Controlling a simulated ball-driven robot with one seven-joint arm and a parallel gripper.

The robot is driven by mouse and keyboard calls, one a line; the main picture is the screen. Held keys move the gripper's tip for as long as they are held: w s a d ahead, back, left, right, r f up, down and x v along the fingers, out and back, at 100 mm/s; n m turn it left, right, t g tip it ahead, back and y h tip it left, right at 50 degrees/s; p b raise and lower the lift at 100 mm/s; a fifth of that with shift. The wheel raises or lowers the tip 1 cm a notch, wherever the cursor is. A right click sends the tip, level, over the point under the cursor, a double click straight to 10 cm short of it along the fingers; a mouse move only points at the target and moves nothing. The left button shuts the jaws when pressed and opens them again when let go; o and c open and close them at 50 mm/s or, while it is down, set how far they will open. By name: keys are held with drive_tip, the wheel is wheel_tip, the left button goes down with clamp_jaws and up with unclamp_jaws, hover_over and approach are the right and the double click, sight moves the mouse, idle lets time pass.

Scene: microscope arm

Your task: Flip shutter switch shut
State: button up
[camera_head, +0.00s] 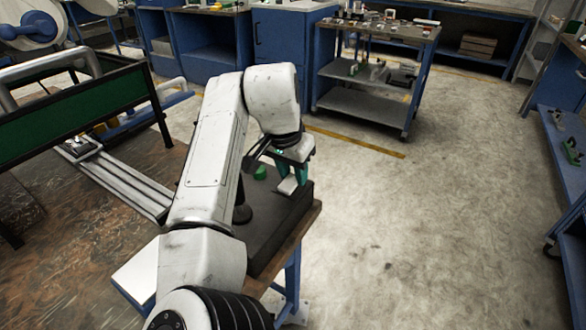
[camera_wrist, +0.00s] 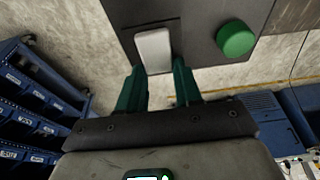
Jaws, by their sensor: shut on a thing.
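The shutter switch (camera_wrist: 154,46) is a pale grey-white rocker set in a dark box (camera_wrist: 197,22); it also shows in the head view (camera_head: 288,186). My gripper (camera_wrist: 158,68) has its two green fingers on either side of the switch's near end, shut on it. The gripper also shows in the head view (camera_head: 289,173), at the top of the dark box (camera_head: 285,225). A round green button (camera_wrist: 236,39) sits on the same face, to the right of the switch in the wrist view. The exact finger contact is hard to see.
The box stands on the corner of a worktable (camera_head: 80,240). A metal rail (camera_head: 120,185) and a green panel (camera_head: 75,115) are to the left. A blue cart (camera_head: 375,75) stands behind, and open floor (camera_head: 430,230) lies to the right.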

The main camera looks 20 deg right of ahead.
sight(287, 186)
drive_tip(key=o, duration=1.1)
drive_tip(key=shift+c, duration=0.2)
drive_tip(key=v, duration=1)
drive_tip(key=shift+r+p, duration=0.35)
drive_tip(key=shift+p, duration=0.1)
drive_tip(key=shift+f, duration=0.1)
